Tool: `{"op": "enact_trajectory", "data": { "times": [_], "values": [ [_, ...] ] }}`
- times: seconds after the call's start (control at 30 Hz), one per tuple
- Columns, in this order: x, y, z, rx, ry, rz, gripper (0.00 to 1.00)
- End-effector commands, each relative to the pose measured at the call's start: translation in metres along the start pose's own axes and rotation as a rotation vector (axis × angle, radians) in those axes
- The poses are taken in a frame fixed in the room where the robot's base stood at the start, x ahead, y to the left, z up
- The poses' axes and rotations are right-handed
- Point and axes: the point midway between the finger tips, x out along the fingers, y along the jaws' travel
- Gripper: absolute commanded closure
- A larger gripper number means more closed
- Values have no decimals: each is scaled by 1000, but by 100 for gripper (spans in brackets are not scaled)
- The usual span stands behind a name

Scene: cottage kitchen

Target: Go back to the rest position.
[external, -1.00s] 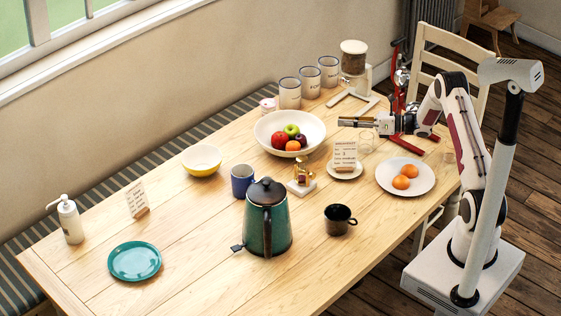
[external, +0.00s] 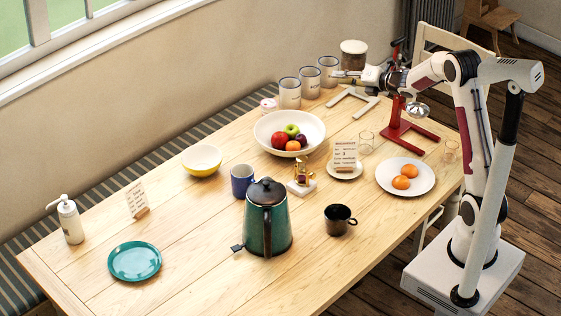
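My gripper (external: 347,74) is raised at the back right of the table, at the end of my arm.
A red stand (external: 398,132) and a white stand frame (external: 350,98) are below my arm. The fruit bowl (external: 262,134), a plate (external: 384,178) with two oranges, small glasses (external: 366,142) and a green kettle (external: 267,225) stand nearby.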

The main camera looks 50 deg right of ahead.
Motion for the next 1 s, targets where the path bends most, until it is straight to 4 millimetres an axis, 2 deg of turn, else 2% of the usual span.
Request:
{"op": "enact_trajectory", "data": {
  "times": [0.13,0.47,0.77,1.0],
  "values": [
    [-20,19,6,127,-41,-56,79],
    [-71,45,5,439,-133,-172,79],
    [-127,59,-11,742,-214,-262,79],
    [-176,65,-34,991,-273,-329,79]
  ]
}}
